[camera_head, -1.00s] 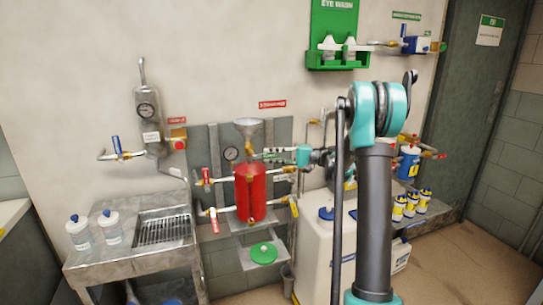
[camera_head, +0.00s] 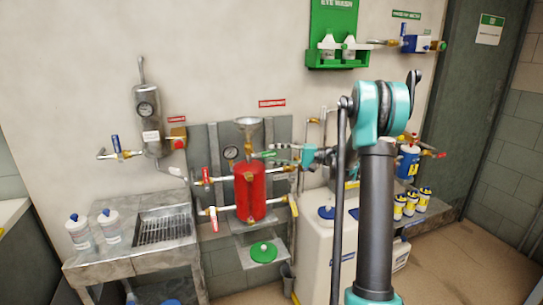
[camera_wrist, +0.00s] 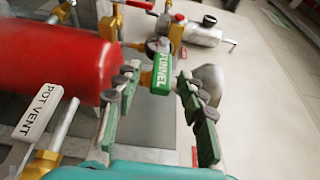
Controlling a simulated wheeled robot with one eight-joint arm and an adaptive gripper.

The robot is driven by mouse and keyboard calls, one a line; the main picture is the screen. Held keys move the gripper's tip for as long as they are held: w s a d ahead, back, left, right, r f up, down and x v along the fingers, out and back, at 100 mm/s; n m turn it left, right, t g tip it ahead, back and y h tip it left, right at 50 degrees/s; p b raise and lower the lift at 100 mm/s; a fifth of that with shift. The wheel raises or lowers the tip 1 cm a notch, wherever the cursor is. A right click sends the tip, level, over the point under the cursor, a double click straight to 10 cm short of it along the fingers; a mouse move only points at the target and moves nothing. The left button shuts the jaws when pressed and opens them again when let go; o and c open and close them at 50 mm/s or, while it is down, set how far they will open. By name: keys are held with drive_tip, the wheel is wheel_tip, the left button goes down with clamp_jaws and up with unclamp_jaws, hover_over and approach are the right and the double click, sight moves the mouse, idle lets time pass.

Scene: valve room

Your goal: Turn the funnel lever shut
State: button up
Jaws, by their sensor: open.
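The green funnel lever, labelled FUNNEL, sits on brass fittings between my fingers in the wrist view (camera_wrist: 163,72). In the head view the lever (camera_head: 264,154) shows as a small green strip under the metal funnel (camera_head: 248,123), above the red tank (camera_head: 250,190). My gripper (camera_wrist: 156,78) is open, with one finger on each side of the lever. A gap shows on the right side; contact on the left cannot be told. In the head view my gripper (camera_head: 277,151) reaches in from the right. The funnel also shows in the wrist view (camera_wrist: 208,85).
A white POT VENT lever (camera_wrist: 38,118) is close at the left in the wrist view. Red-handled valves (camera_head: 206,176) stand left of the tank. A pressure gauge (camera_head: 231,152) is on the panel behind. A white container (camera_head: 325,235) stands at lower right.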

drive_tip(key=d, duration=1)
drive_tip(key=shift+s, duration=0.45)
drive_tip(key=shift+a+f, duration=0.1)
drive_tip(key=s+a+f+m+h, duration=0.1)
drive_tip(key=s+a+f+h, duration=0.3)
drive_tip(key=s, duration=0.3)
drive_tip(key=s+a+f+h, duration=0.3)
drive_tip(key=s+f+h, duration=0.15)
drive_tip(key=s, duration=0.35)
drive_tip(key=s+d+f+n+t+h, duration=0.1)
drive_tip(key=s+d+f+h, duration=0.4)
drive_tip(key=s, duration=0.5)
drive_tip(key=s+d+f+n+t+h, duration=0.1)
drive_tip(key=s+d+f+h, duration=0.3)
drive_tip(key=s, duration=0.5)
wheel_tip(320, 180, down, 4)
drive_tip(key=shift+s+d+r+t+h, duration=0.2)
drive_tip(key=shift+s+d+t+h, duration=0.15)
drive_tip(key=shift+d, duration=0.6)
